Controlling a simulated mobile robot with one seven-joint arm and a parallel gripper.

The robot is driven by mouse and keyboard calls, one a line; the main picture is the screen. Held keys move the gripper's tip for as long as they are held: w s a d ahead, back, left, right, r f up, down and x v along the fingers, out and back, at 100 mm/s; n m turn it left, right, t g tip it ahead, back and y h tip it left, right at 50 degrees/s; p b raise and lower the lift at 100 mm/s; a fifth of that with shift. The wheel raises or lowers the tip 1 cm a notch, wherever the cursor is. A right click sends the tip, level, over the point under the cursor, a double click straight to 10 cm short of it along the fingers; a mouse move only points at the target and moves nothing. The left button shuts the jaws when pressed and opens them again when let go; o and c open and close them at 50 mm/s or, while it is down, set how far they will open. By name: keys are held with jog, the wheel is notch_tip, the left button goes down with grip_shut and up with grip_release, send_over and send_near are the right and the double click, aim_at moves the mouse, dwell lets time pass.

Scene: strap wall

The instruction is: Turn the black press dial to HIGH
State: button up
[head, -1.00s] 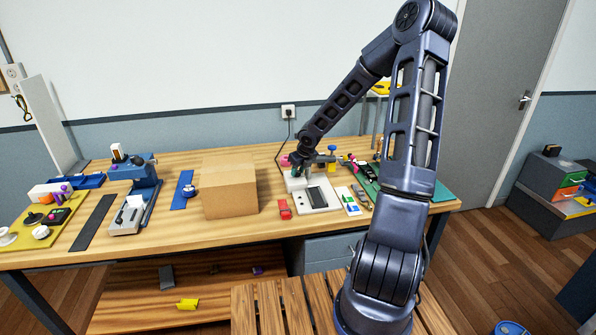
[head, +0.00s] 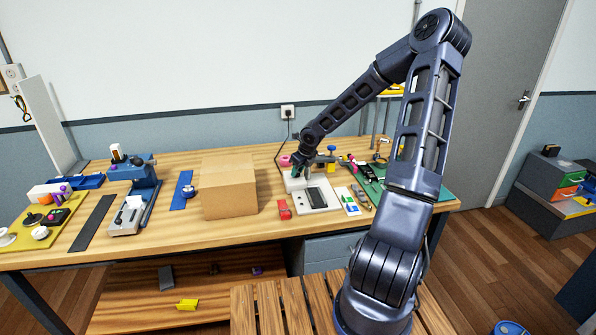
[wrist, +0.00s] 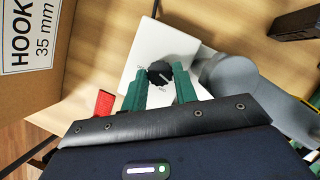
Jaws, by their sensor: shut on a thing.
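The black press dial (wrist: 160,73) sits on a white plate (wrist: 150,45) in the wrist view. A pale mark on the dial points toward the lower right of that view. Small lettering is printed around the dial, too small to read surely. My gripper (wrist: 159,80) has its green fingers on either side of the dial and is shut on it. In the head view my gripper (head: 298,166) is at the back left of the white press base (head: 318,200) and hides the dial there.
A cardboard box (head: 229,187) stands left of the press. A red block (head: 284,209) lies beside the press base, and a green mat (head: 430,184) is on the right. A blue machine (head: 134,171) stands further left. The bench front has some clear room.

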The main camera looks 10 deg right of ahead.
jog(key=o, duration=1)
jog(key=shift+d, duration=0.1)
jog(key=shift+w+m, duration=0.1)
jog(key=shift+m, duration=0.2)
